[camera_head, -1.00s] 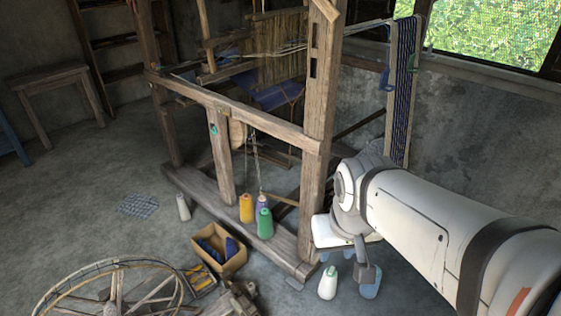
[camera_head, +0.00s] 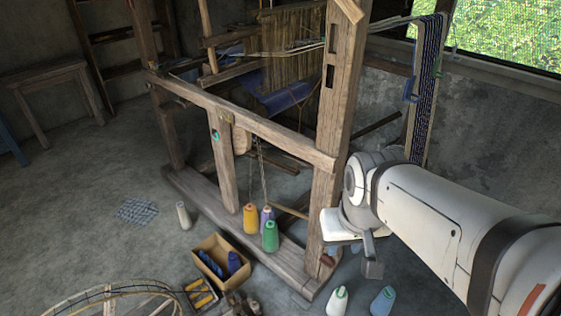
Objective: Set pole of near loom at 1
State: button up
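The wooden loom (camera_head: 262,128) fills the middle of the head view. Its thick upright front post (camera_head: 333,130) stands just left of my arm, and a horizontal beam runs from it to the back left. A roll of blue cloth (camera_head: 285,100) and hanging warp threads (camera_head: 290,50) are inside the frame. I cannot tell which part is the pole or read any setting on it. My gripper (camera_head: 371,262) hangs low at the right, beside the base of the front post. Only one dark finger shows clearly, so its opening is hidden.
Orange, purple and green thread cones (camera_head: 270,236) stand on the loom's base beam. White (camera_head: 337,301) and blue (camera_head: 383,301) cones stand on the floor below my gripper. A cardboard box (camera_head: 221,259) and a spinning wheel (camera_head: 115,301) lie front left.

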aim_at(298, 214)
jog(key=u, duration=0.2)
jog(key=k, duration=1.15)
jog(key=z, duration=0.7)
jog(key=i, duration=1)
jog(key=z, duration=0.05)
